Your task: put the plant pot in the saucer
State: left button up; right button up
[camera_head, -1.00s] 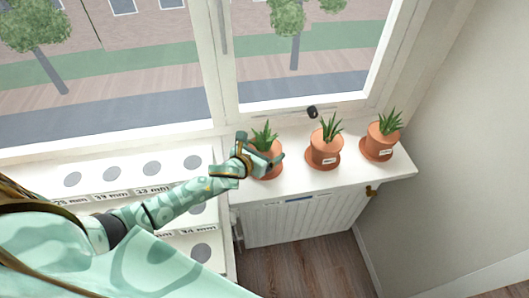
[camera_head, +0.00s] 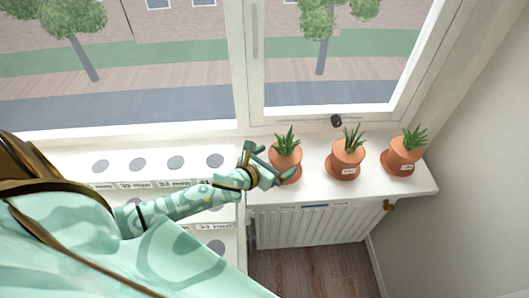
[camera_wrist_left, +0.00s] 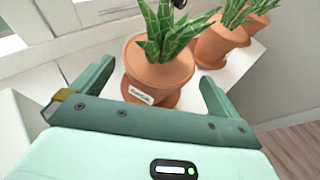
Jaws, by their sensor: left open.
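Three terracotta pots with spiky green plants stand in a row on the white windowsill: the left pot (camera_head: 286,161), the middle pot (camera_head: 348,160) and the right pot (camera_head: 404,155). Terracotta saucers show at their bases, the left saucer (camera_head: 294,177) only partly. My left gripper (camera_head: 269,164) is open just left of the left pot. In the left wrist view a labelled pot (camera_wrist_left: 160,76) stands between and beyond the open fingers (camera_wrist_left: 157,80), with gaps on both sides. How the left pot sits on its saucer is partly hidden. My right gripper is not in view.
A white board (camera_head: 130,163) with grey discs and millimetre labels lies left of the sill (camera_head: 400,188). The window frame (camera_head: 330,112) and a dark handle (camera_head: 336,120) are behind the pots. A radiator (camera_head: 315,227) is below. The sill's front strip is clear.

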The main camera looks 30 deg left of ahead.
pick_arm(q)
jog(key=v, duration=0.6)
jog(key=shift+p, duration=0.3)
jog(key=shift+f, duration=0.1)
